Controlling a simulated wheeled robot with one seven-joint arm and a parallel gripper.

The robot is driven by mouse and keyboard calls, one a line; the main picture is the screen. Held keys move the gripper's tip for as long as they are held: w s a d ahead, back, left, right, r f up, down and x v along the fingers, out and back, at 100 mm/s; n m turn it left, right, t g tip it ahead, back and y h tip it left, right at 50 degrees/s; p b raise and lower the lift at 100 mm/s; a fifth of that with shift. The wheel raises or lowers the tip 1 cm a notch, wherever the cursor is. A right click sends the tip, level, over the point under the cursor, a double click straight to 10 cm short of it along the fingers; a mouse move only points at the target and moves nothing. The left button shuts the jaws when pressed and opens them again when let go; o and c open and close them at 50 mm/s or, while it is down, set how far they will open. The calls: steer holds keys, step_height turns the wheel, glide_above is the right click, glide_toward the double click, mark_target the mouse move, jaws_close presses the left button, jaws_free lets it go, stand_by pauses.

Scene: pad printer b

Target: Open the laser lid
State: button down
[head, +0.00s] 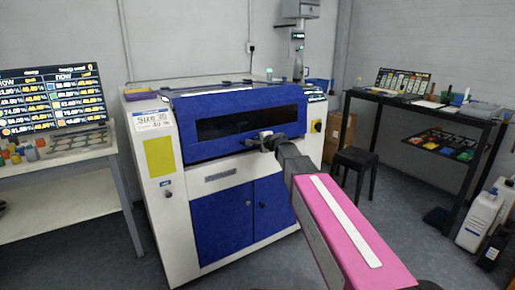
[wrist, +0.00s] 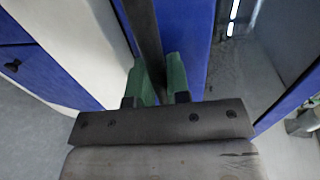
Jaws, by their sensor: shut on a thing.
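The laser machine (head: 160,215) is a white and blue cabinet in the middle of the head view. Its blue lid (head: 180,128) has a long dark window (head: 225,128) and appears to be down. My gripper (head: 263,139) is at the lower right part of the lid's front, at the end of my pink arm. In the wrist view, its green fingers (wrist: 160,75) are shut on a dark bar, the lid handle (wrist: 143,28), which runs between them. In the head view the gripper and arm hide most of the handle.
A table with a screen (head: 55,98) and small colored jars stands at the left. A black stool (head: 357,160) and a black shelf table (head: 415,105) stand at the right. White bottles (head: 480,215) are on the floor at the far right. Grey floor is clear beside the cabinet.

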step_height(320, 180, up, 40)
steer(key=g+h, duration=0.4)
steer(key=g, duration=0.2)
steer(key=w+a+r, duration=0.4)
steer(key=w+r, duration=0.2)
steer(key=r, duration=0.3)
steer(key=w+a+r, duration=0.5)
steer(key=w+r, duration=0.2)
steer(key=r, duration=0.3)
steer(key=w+a+r, duration=0.4)
steer(key=w+r, duration=0.2)
steer(key=r, duration=0.3)
steer(key=shift+w+a+r, duration=0.15)
steer(key=shift+w+r, duration=0.1)
steer(key=shift+r, duration=0.15)
steer(key=c, duration=1.1)
jaws_free()
